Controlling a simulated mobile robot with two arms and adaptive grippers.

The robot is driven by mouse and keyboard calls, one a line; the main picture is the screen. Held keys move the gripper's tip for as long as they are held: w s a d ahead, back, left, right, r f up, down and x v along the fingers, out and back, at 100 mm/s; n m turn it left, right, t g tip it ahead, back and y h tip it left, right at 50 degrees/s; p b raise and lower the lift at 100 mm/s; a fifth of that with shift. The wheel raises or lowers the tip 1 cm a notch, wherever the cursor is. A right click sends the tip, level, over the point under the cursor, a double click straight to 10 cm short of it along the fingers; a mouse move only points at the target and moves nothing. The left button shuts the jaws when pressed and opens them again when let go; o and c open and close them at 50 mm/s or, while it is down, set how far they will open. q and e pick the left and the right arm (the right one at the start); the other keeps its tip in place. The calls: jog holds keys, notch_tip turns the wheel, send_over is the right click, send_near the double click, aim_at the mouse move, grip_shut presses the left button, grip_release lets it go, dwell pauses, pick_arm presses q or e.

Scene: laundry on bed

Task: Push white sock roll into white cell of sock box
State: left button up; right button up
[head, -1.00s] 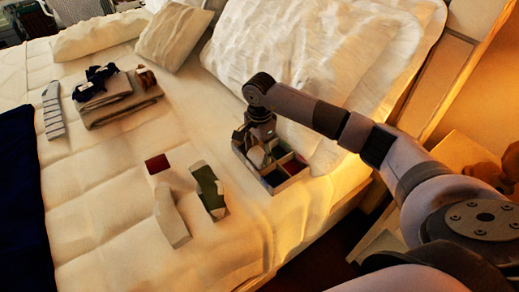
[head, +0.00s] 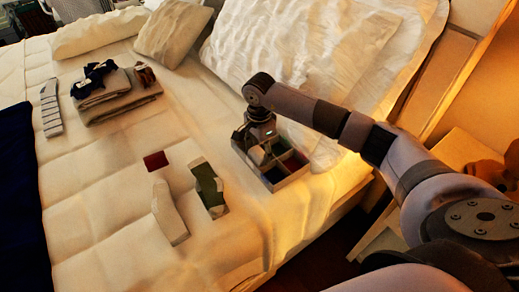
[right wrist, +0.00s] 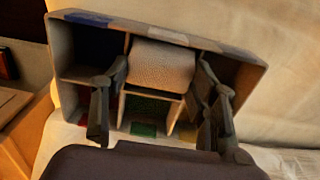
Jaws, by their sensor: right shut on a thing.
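The sock box (head: 291,178) stands on the bed beside the pillows, and its divided cells show in the right wrist view (right wrist: 257,71). My right gripper (head: 259,147) is over the left part of the box. In the right wrist view the right gripper (right wrist: 160,88) has one finger on each side of the white sock roll (right wrist: 161,66) and is shut on it. The roll is at the middle cell of the far row, at least partly inside the walls; its underside is hidden. A green patch (right wrist: 145,130) marks the near middle cell. My left gripper is out of view.
A long white sock (head: 168,214), a green sock (head: 208,186) and a dark red square (head: 156,161) lie left of the box. Folded grey cloths (head: 122,100) and a striped sock (head: 50,107) lie farther left. Pillows (head: 300,65) stand behind the box.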

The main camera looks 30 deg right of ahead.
dwell(0.3)
jog(key=shift+r, duration=0.1)
jog(key=o, duration=1)
notch_tip(320, 180, up, 8)
jog(key=shift+f, duration=0.15)
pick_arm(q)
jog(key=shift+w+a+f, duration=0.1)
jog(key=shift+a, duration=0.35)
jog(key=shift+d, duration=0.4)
